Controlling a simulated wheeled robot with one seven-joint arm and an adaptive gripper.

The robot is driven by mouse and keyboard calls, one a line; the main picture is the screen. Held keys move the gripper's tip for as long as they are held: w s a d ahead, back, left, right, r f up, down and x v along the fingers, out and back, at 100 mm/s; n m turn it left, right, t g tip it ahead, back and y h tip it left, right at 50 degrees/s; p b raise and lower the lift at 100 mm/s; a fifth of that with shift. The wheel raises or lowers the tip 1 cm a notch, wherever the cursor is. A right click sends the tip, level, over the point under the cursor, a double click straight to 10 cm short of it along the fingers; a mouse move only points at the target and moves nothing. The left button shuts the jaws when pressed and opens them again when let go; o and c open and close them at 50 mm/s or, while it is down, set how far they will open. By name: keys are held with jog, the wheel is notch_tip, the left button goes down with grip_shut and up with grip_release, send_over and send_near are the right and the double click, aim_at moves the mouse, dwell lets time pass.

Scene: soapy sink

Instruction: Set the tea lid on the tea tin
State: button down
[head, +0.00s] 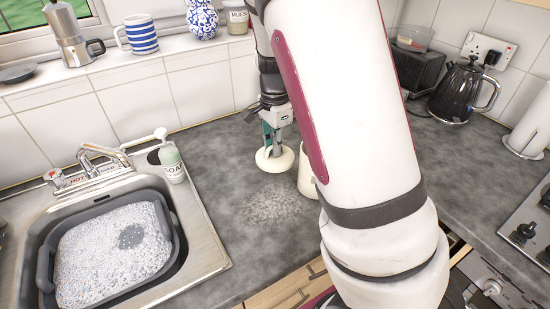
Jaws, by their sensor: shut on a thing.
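My gripper (272,143) points down over the worktop in the head view and is shut on the tea lid (274,161), a round cream disc. The cream tea tin (306,178) stands on the worktop just right of the lid. My arm covers its right side, so only its left wall shows and no label can be read. In the picture the lid lies left of the tin, apart from it. The lid's exact height over the worktop is hard to tell.
A steel sink with a grey basin (176,232) of suds is at left, with a soap bottle (173,165) behind it. A pale speckled patch (275,207) marks the grey worktop (225,170). A kettle (461,92) and toaster (418,68) stand at the back right.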

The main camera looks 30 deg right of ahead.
notch_tip(320, 180, up, 12)
jog(key=s+d+r+p, duration=0.3)
jog(key=s+d+p, duration=0.3)
jog(key=s, duration=0.3)
jog(key=shift+d, duration=0.8)
jog(key=shift+p, duration=0.3)
jog(key=shift+f+b, duration=0.9)
jog(key=shift+f, duration=1.95)
jog(key=shift+f+t, duration=0.3)
jog(key=shift+f, duration=0.65)
jog(key=c, duration=1.7)
grip_release()
jog(key=shift+o, duration=0.2)
